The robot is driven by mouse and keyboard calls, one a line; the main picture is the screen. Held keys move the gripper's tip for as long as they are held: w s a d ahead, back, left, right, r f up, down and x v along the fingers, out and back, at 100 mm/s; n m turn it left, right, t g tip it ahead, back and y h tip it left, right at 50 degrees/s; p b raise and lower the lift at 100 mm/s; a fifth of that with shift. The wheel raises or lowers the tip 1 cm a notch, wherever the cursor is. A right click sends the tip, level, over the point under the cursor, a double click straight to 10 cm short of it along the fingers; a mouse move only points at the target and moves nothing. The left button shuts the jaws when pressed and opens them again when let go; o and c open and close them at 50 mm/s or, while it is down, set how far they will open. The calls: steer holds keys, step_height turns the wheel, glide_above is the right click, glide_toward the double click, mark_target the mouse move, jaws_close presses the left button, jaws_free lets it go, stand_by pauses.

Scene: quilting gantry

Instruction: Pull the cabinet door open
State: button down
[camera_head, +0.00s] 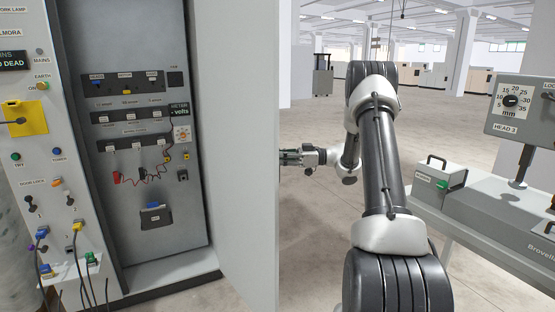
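The cabinet (211,268) stands at the left with its inside showing. Its plain grey door (238,130) stands open, swung out toward me on the right side of the opening. No handle shows on the door's visible face. My gripper (287,157) is at the door's free right edge and points left. Its fingertips meet that edge in the picture and may be partly hidden behind the door. I cannot tell whether it touches the door or whether its fingers are open or shut.
Inside the cabinet are switch rows (128,115), a meter (182,134) and red leads (133,179). A control panel (38,150) with plugged cables is at far left. At right is a bench (470,222) with a dial box (515,103). Open floor (310,250) lies between.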

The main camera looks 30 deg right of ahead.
steer(key=c, duration=1.5)
jaws_free()
steer(key=shift+c, duration=0.2)
steer(key=v, duration=1.2)
steer(key=shift+d, duration=0.1)
